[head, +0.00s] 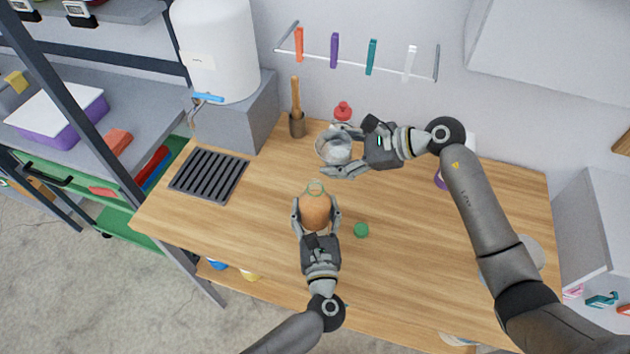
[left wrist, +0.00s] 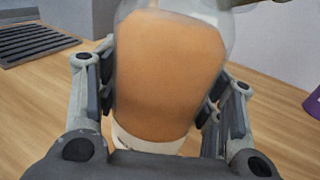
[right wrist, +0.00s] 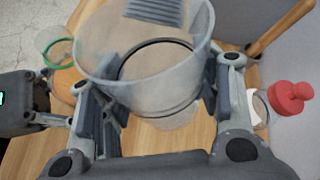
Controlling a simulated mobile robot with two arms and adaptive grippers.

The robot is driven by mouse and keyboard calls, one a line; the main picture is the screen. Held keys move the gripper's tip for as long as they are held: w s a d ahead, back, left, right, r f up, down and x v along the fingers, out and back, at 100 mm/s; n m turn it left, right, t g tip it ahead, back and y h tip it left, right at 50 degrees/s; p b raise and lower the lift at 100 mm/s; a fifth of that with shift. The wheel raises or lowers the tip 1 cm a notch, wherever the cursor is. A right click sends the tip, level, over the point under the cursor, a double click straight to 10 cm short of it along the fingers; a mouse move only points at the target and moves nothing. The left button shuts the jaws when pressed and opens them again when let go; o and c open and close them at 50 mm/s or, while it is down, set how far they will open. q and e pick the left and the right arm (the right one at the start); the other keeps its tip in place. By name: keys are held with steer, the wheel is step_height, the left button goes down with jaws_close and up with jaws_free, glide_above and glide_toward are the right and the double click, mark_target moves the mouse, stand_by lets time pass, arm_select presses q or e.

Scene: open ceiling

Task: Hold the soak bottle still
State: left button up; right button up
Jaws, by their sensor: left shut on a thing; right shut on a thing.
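The soak bottle (head: 315,211), clear with orange-brown contents, stands upright on the wooden table. My left gripper (head: 316,216) is shut around its sides; the left wrist view shows the bottle (left wrist: 168,75) between both fingers. Its open mouth with a green ring shows in the right wrist view (right wrist: 56,50). My right gripper (head: 345,154) is shut on a clear round container (head: 332,145), behind and slightly right of the bottle. A green cap (head: 361,230) lies right of the bottle.
A black drain grate (head: 209,175) is at the table's left. A white tank (head: 215,50) with a blue tap stands on a grey block (head: 239,110).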

mark_target(336, 153)
steer(key=shift+w+d+f+m+g+y, duration=0.25)
steer(key=shift+w+f+m+g+y, duration=0.2)
steer(key=shift+f+m+g, duration=0.15)
steer(key=shift+w+d+f+m+g+y, duration=0.25)
steer(key=shift+w+f+m+g+y, duration=0.2)
steer(key=shift+m, duration=0.25)
arm_select(q)
steer(key=o, duration=1.4)
